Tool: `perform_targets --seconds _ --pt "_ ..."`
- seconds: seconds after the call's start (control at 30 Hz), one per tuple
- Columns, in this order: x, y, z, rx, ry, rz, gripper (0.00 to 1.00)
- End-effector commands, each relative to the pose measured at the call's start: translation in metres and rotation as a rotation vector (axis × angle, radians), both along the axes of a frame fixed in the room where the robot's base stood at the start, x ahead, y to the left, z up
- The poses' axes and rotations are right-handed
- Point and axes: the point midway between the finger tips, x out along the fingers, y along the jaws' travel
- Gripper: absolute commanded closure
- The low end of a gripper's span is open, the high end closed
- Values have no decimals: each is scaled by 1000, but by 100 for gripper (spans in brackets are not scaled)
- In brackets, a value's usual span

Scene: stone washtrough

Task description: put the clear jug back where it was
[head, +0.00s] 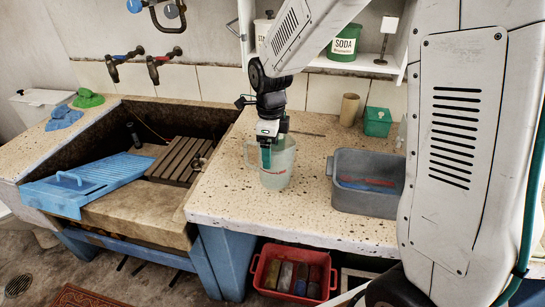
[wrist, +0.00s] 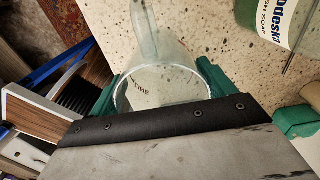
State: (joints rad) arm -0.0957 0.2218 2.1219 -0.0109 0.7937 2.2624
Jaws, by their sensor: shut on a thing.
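The clear jug (head: 281,168) is upright at the speckled stone counter (head: 235,195), just right of the trough. My gripper (head: 266,157) reaches down to it from above and is shut on it. In the wrist view the jug (wrist: 150,50) sits between the green fingers of my gripper (wrist: 160,82), with its round rim near the camera. Its handle shows on its left side in the head view. I cannot tell whether its base touches the counter.
A grey basin (head: 349,197) stands right of the jug, with a tan cup (head: 349,109) and a small green box (head: 377,122) behind. The stone trough (head: 130,215) holds a blue washboard (head: 100,175) and slatted wood (head: 180,160). A labelled soap jar (wrist: 275,28) is upper right in the wrist view.

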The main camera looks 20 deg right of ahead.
Motion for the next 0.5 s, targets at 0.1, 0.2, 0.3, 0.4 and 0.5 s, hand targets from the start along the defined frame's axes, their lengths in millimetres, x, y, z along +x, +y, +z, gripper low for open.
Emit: perform_targets --seconds 0.1,0.2,0.3,0.4,0.5 --pt "1 0 -7 0 0 0 78" --pt "1 0 -21 -1 3 0 78" --pt "1 0 -33 1 1 0 78" --pt "1 0 -35 0 -1 0 78" --pt "1 0 -35 0 -1 0 78"
